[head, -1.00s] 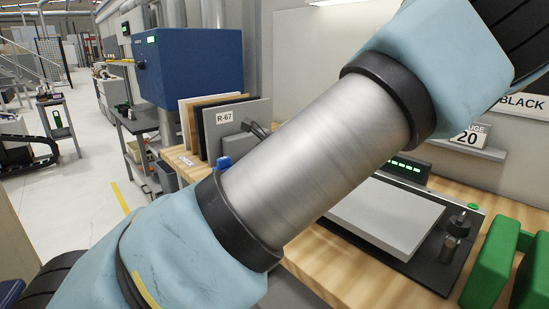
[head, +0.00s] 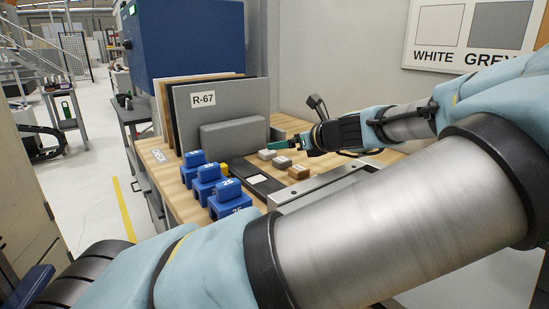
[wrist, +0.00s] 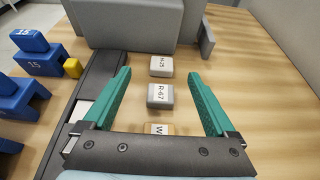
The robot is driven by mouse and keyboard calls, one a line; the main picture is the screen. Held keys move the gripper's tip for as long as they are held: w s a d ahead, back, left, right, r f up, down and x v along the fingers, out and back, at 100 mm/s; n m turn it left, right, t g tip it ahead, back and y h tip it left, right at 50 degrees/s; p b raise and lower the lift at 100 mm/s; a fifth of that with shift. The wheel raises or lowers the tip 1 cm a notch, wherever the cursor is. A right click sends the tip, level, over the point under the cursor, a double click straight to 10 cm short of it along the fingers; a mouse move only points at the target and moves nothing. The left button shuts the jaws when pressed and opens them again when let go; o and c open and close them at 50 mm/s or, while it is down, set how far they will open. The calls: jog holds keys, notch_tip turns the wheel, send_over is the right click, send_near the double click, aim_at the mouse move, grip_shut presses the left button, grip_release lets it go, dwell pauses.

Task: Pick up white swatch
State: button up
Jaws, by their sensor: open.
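The white swatch (head: 266,154) is a small pale block on the wooden bench, farthest back in a row of three in the head view. In the wrist view the white swatch (wrist: 161,66) is a pale labelled block near the top, between the fingertips in the picture. My gripper (head: 287,148) is open and empty, above the row. In the wrist view its green fingers (wrist: 158,73) spread to either side of the row. The grey swatch (wrist: 160,96) is labelled R-67. The brown swatch (wrist: 158,128) is partly hidden by my gripper body. The gripper's exact height is unclear.
A grey block (head: 234,137) stands behind the swatches, with upright panels (head: 222,100) behind it. A dark strip (head: 247,171) with a white square lies between. Bare wood lies right of the swatches.

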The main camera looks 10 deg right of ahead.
aim_at(265, 150)
jog(key=x, duration=0.5)
jog(key=shift+w+d+f, duration=0.1)
jog(key=shift+w+f, duration=0.1)
jog(key=shift+w, duration=0.05)
jog(key=x, duration=0.2)
jog(key=f+p+x, duration=0.1)
jog(key=x, duration=0.2)
jog(key=shift+f, duration=0.15)
jog(key=c, duration=1.4)
